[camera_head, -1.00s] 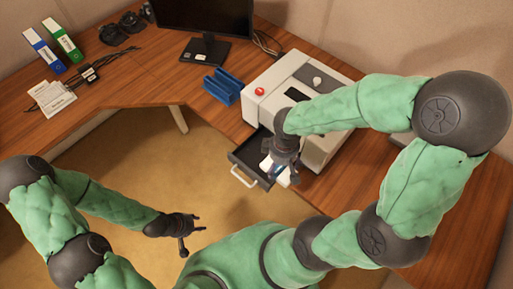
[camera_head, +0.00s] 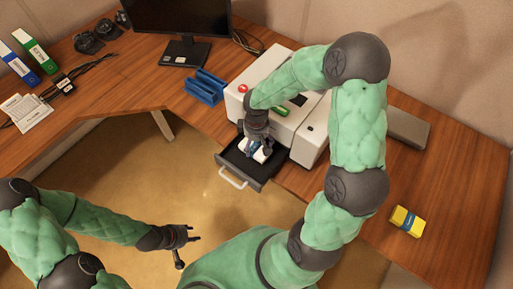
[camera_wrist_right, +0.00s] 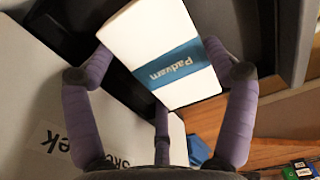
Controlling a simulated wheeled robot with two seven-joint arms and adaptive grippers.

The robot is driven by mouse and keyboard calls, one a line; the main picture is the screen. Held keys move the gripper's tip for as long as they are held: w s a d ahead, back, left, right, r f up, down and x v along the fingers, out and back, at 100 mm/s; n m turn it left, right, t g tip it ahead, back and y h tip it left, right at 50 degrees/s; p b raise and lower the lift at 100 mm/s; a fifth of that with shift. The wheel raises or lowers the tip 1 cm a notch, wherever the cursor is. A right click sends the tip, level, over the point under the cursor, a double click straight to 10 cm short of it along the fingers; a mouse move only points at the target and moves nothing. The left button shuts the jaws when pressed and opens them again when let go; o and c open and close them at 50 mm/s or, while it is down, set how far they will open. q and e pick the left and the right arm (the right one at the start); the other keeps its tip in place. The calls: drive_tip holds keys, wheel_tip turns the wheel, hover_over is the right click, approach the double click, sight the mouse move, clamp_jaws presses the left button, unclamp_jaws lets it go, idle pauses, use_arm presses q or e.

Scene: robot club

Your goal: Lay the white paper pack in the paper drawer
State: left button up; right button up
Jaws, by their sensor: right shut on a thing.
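The white paper pack (camera_wrist_right: 150,40) has a blue band with lettering. My right gripper (camera_head: 256,150) is shut on it, with fingers on both sides of the pack in the right wrist view. The paper drawer (camera_head: 262,181) is dark, pulled open from the white printer (camera_head: 262,104), with a pale handle (camera_head: 233,178). In the head view the pack lies within the drawer's outline, partly hidden by the gripper. I cannot tell whether it touches the drawer floor. My left gripper (camera_head: 189,249) is open and empty, away from the desk over the carpet.
A blue holder (camera_head: 205,86) stands beside the printer, with a monitor (camera_head: 180,18) behind it. A yellow pack with a blue band (camera_head: 407,220) lies on the right of the desk. Binders (camera_head: 36,50) and papers (camera_head: 25,112) are at the far left.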

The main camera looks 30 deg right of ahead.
sight(257, 144)
drive_tip(key=shift+f+b, duration=0.55)
drive_tip(key=shift+f, duration=0.9)
drive_tip(key=shift+f, duration=0.2)
drive_tip(key=o, duration=1.1)
drive_tip(key=shift+r, duration=0.15)
drive_tip(key=shift+r, duration=0.35)
wheel_tip(257, 144, up, 11)
drive_tip(key=p, duration=0.4)
drive_tip(key=shift+r, duration=0.2)
